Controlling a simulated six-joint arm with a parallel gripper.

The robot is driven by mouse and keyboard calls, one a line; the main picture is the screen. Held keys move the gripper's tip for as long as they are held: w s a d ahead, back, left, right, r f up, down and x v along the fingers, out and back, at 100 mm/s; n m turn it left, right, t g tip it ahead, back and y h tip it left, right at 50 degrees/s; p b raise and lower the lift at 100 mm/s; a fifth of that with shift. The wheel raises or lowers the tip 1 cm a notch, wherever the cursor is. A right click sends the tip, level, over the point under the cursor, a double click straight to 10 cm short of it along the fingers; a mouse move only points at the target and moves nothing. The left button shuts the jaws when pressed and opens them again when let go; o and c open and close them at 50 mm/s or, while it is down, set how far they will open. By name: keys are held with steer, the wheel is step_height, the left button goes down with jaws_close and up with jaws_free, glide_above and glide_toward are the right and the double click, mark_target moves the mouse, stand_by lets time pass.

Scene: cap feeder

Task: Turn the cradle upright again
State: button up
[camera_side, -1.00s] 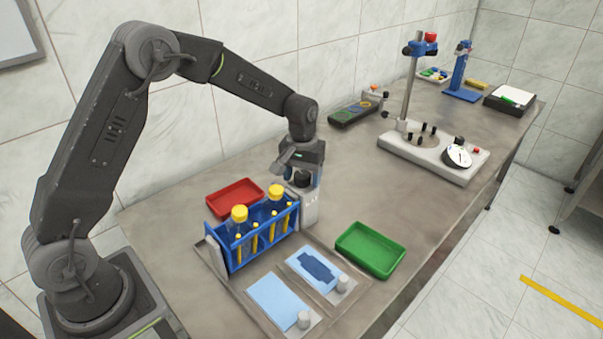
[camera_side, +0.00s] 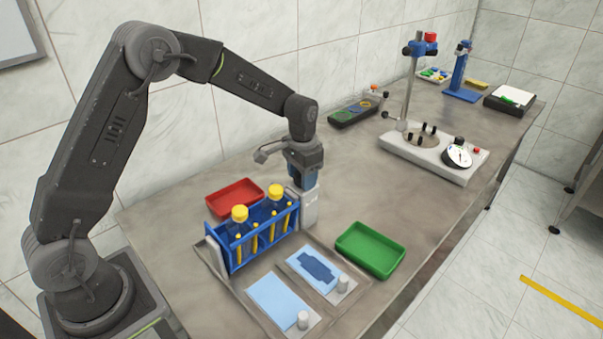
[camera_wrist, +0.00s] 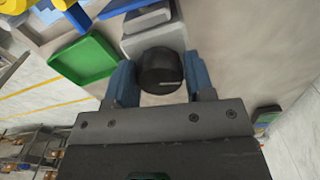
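The blue cradle (camera_side: 238,255) stands upright in the side view, holding bottles with yellow caps (camera_side: 240,213) (camera_side: 276,191) at the top. A grey end post (camera_side: 310,208) rises at its far right end. My gripper (camera_side: 303,183) points down over this post. In the wrist view, a black round knob (camera_wrist: 161,72) with a pale line on it sits between the two blue fingers of my gripper (camera_wrist: 161,85). The fingers are very close to the knob's sides; I cannot tell if they press on it. The knob is hidden in the side view.
A red tray (camera_side: 235,193) lies behind the cradle and a green tray (camera_side: 370,250) to its right. Light-blue pads (camera_side: 278,300) lie in front on a grey tray. A stand with a dial (camera_side: 408,125) is farther back. The bench between is clear.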

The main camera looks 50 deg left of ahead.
steer(key=c, duration=0.5)
steer(key=shift+o, duration=0.2)
steer(key=n, duration=0.2)
steer(key=shift+n, duration=0.4)
steer(key=o, duration=1.1)
steer(key=shift+c, duration=0.2)
steer(key=shift+r, duration=0.1)
steer(key=shift+r, duration=3.4)
